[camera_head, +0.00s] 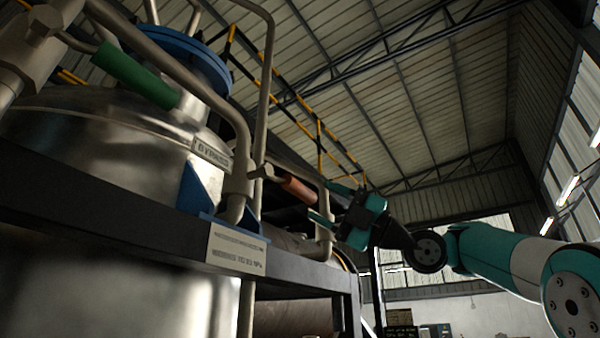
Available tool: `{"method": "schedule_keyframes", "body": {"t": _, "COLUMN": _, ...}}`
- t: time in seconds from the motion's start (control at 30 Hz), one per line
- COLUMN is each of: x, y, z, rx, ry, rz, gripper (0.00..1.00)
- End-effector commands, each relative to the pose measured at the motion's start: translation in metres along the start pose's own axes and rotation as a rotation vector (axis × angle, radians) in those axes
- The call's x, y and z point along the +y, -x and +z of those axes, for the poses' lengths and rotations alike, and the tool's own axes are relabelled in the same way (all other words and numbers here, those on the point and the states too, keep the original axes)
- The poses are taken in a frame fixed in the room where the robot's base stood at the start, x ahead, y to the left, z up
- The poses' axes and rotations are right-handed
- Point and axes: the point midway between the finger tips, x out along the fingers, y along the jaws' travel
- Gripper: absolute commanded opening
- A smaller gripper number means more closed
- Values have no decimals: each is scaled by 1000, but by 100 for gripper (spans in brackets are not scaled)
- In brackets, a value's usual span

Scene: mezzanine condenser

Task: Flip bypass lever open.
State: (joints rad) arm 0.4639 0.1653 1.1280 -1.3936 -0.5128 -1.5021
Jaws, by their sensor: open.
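A lever with an orange-red grip (298,189) sticks out to the right from a valve on a grey vertical pipe (238,184). A plate reading BYPASS (212,153) is just left of that valve. My gripper (330,203) is open at the free end of the orange-red grip, with one green finger above it and one below. I cannot tell whether the fingers touch or surround it. A second lever with a green grip (140,75) slopes down to the right at the upper left, away from my gripper.
A shiny metal tank (110,150) with a blue flange (185,52) fills the left. A dark frame beam (120,215) carries a label plate (237,248). Pipes surround the levers. Yellow-black railings (320,145) stand behind. The space on the right around my arm looks clear.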

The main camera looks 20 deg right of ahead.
Motion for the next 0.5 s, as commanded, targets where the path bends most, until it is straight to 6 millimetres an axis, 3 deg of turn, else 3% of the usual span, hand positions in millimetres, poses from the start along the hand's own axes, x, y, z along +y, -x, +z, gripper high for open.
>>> {"method": "schedule_keyframes", "body": {"t": 0.03, "x": 6, "y": -16, "z": 1, "rx": 4, "ry": -5, "rz": 1, "gripper": 54}}
{"method": "schedule_keyframes", "body": {"t": 0.2, "x": 4, "y": -43, "z": 1, "rx": 3, "ry": -3, "rz": 0, "gripper": 54}}
{"method": "schedule_keyframes", "body": {"t": 0.5, "x": 0, "y": -60, "z": 0, "rx": -1, "ry": -1, "rz": -1, "gripper": 54}}
